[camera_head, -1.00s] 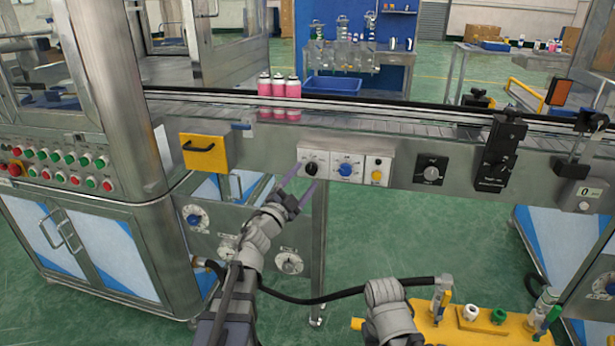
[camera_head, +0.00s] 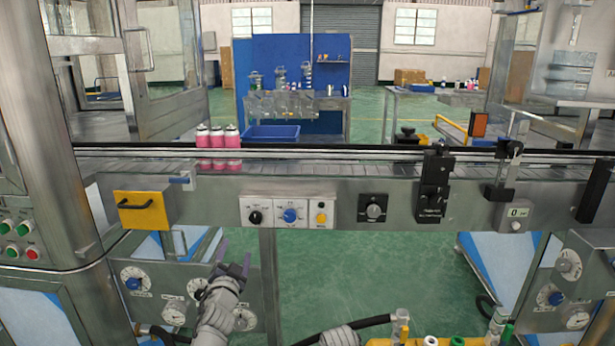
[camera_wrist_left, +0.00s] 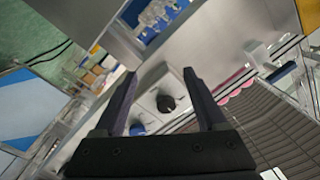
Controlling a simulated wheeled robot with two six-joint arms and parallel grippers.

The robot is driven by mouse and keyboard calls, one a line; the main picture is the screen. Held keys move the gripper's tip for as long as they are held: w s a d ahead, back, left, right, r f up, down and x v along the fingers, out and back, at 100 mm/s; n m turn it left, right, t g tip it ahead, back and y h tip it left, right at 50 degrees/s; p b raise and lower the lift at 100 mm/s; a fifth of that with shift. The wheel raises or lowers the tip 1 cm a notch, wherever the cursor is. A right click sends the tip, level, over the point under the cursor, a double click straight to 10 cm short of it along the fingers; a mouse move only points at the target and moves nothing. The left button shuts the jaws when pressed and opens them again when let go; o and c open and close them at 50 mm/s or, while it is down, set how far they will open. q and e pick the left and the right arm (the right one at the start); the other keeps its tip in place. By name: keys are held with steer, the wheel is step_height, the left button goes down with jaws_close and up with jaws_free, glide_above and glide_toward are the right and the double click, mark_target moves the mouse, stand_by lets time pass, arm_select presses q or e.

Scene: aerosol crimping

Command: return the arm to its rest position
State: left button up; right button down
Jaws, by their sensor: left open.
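My left gripper (camera_head: 234,264) is open and empty. In the head view it shows below the conveyor's small control panel (camera_head: 289,212), apart from it. In the left wrist view its two dark fingers (camera_wrist_left: 160,80) are spread, and the panel's black knob (camera_wrist_left: 167,103) appears between them. Part of my right arm (camera_head: 340,338) shows at the bottom edge of the head view. The right gripper itself is not visible.
The conveyor (camera_head: 400,170) spans the head view, with pink cans (camera_head: 218,140) on it. A yellow box with a handle (camera_head: 146,209) sticks out of its front at left. A machine panel with dials (camera_head: 180,290) stands below. Green floor (camera_head: 350,270) is open beneath the conveyor's middle.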

arm_select(q)
steer(key=s+d+f+n+g+y, duration=0.1)
steer(key=s+d+f+n+g, duration=0.15)
steer(key=f, duration=0.25)
steer(key=s+d+f+n+g+y, duration=0.1)
steer(key=s+f+n+g, duration=0.1)
steer(key=f+g, duration=0.3)
steer(key=s+d+f+g+h, duration=0.1)
steer(key=s+d+f+g, duration=0.25)
steer(key=s, duration=0.35)
steer(key=s+d+f+m+g, duration=0.1)
steer(key=s+d+f+g, duration=0.2)
steer(key=s+d+f, duration=0.3)
steer(key=s+d+f+g+h, duration=0.1)
steer(key=s+d+f+g, duration=0.25)
steer(key=s, duration=0.45)
step_height(320, 180, up, 33)
steer(key=p, duration=3.2)
steer(key=shift+s+g, duration=0.45)
steer(key=shift+f, duration=0.1)
